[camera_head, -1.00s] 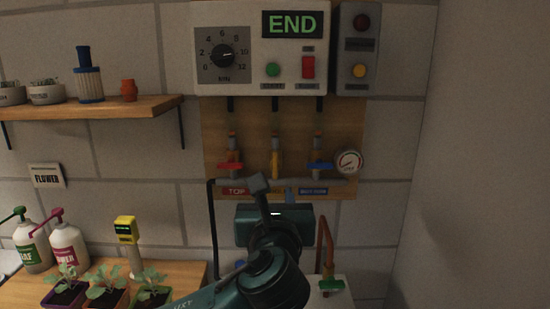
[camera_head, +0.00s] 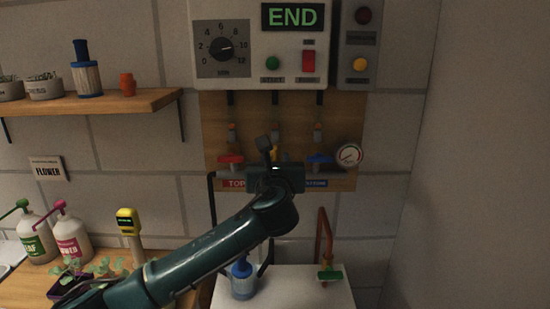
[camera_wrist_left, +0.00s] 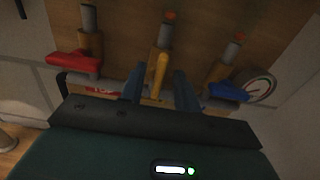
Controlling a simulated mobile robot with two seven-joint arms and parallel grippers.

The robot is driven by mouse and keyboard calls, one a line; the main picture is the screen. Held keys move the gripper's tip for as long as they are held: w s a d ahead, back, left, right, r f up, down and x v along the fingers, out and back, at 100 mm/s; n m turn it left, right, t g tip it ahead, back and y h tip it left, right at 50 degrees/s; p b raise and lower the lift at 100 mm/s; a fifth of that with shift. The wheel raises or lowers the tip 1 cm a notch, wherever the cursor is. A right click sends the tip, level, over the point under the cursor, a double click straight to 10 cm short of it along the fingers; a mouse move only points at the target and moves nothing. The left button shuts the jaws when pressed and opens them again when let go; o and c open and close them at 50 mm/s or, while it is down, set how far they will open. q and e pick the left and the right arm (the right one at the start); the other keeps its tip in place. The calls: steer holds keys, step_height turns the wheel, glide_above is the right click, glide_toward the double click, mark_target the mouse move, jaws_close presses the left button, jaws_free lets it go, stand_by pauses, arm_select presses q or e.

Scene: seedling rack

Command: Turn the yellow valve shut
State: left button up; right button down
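The yellow valve (camera_wrist_left: 160,76) has a lever handle that points up and down in the left wrist view, between the red valve and the blue valve. My left gripper (camera_wrist_left: 158,88) is open, with one dark finger to each side of the yellow handle and a gap on both sides. I cannot tell how deep the handle sits between the fingers. In the head view my left gripper (camera_head: 274,170) covers most of the yellow valve (camera_head: 275,150). My right gripper is not in view.
The red valve (camera_wrist_left: 74,61) and blue valve (camera_wrist_left: 228,91) sit close on either side, handles crosswise. A gauge (camera_head: 349,154) is at the right. Above hangs a control box (camera_head: 250,75) reading END. A blue bottle (camera_head: 243,279) stands below; seedlings (camera_head: 68,275) are at lower left.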

arm_select(q)
steer(key=shift+w, duration=0.2)
jaws_close()
stand_by(0.3)
